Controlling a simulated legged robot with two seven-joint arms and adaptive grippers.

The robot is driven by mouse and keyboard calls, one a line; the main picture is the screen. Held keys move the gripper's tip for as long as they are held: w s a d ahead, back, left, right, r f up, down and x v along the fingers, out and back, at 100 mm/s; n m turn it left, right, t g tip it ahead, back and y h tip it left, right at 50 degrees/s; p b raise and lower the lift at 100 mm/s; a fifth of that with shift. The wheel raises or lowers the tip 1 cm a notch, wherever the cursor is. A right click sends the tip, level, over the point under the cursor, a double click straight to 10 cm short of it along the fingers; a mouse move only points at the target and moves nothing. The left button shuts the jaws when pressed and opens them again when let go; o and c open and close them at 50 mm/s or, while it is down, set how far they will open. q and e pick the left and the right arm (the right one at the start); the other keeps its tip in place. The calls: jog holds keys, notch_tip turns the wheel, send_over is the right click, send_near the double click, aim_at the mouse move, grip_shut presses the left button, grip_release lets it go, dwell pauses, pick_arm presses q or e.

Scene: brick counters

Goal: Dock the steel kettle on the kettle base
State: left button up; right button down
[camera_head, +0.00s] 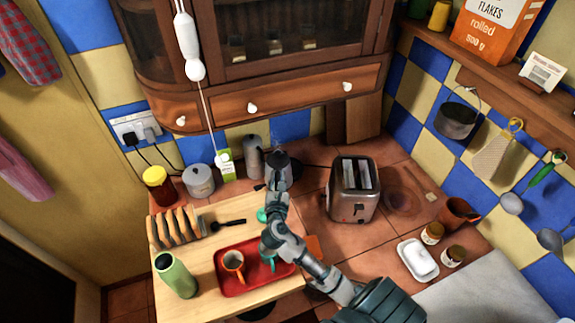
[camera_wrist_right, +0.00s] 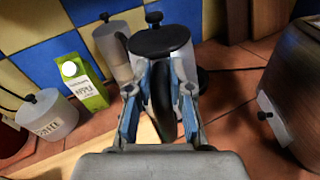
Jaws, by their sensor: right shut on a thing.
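The steel kettle (camera_wrist_right: 180,66) has a black lid and a black handle and stands upright near the back wall. In the head view it is largely hidden by my right gripper (camera_head: 277,172). In the right wrist view my right gripper (camera_wrist_right: 160,112) has its blue-padded fingers on either side of the black handle and is shut on it. A dark edge beside the kettle at counter level may be the kettle base (camera_head: 299,170); I cannot tell whether the kettle rests on it. My left gripper is not in view.
A toaster (camera_head: 352,190) stands right of the kettle. A grey canister (camera_head: 253,157), a green carton (camera_head: 227,166) and a lidded pot (camera_head: 200,181) stand to its left. A red tray (camera_head: 241,286) with cups lies in front. Cabinet drawers (camera_head: 285,102) overhang behind.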

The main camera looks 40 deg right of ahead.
jog(key=w+d+f, duration=0.1)
jog(key=w+d, duration=0.1)
jog(key=d, duration=0.1)
jog(key=w+d+f, duration=0.2)
jog(key=d, duration=0.1)
jog(key=w+d+f+b, duration=0.1)
jog(key=w+d, duration=0.1)
jog(key=d, duration=0.1)
jog(key=shift+w+d+f, duration=0.25)
jog(key=shift+d, duration=0.1)
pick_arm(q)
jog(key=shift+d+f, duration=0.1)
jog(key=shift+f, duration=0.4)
pick_arm(e)
jog(key=shift+d, duration=0.1)
jog(key=c, duration=1.1)
grip_release()
jog(key=shift+d+f, duration=0.25)
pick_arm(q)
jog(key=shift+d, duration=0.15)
pick_arm(e)
jog(key=shift+o, duration=0.2)
jog(key=shift+a, duration=0.15)
